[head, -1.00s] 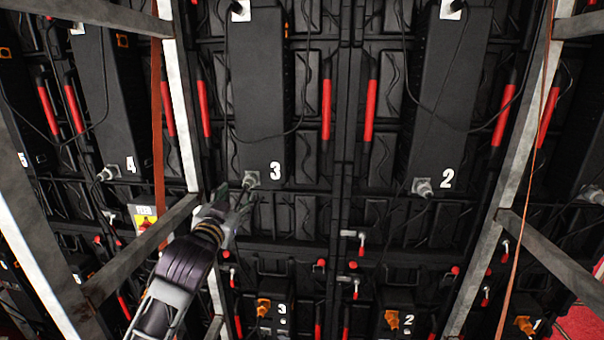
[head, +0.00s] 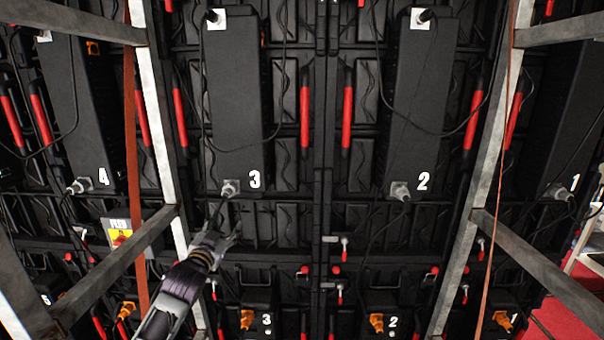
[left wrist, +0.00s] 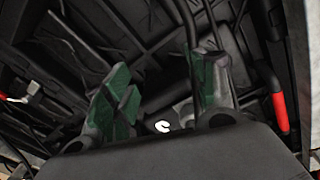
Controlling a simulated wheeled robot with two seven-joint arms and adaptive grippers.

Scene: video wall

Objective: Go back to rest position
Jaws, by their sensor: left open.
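My left gripper (head: 222,222) is in the head view, left of the middle, just below the connector (head: 230,188) of the box marked 3 (head: 236,100). It is apart from the connector as far as I can tell. In the left wrist view the gripper (left wrist: 158,95) has its two green-padded fingers spread, with nothing held between them. A dark cable passes behind one finger. My right gripper shows in neither view.
Metal frame posts stand left (head: 160,120) and right (head: 488,130), with slanted braces. Box 2 (head: 420,100) hangs to the right. Orange plugs (head: 247,319) sit low on the wall. Red floor shows at lower right.

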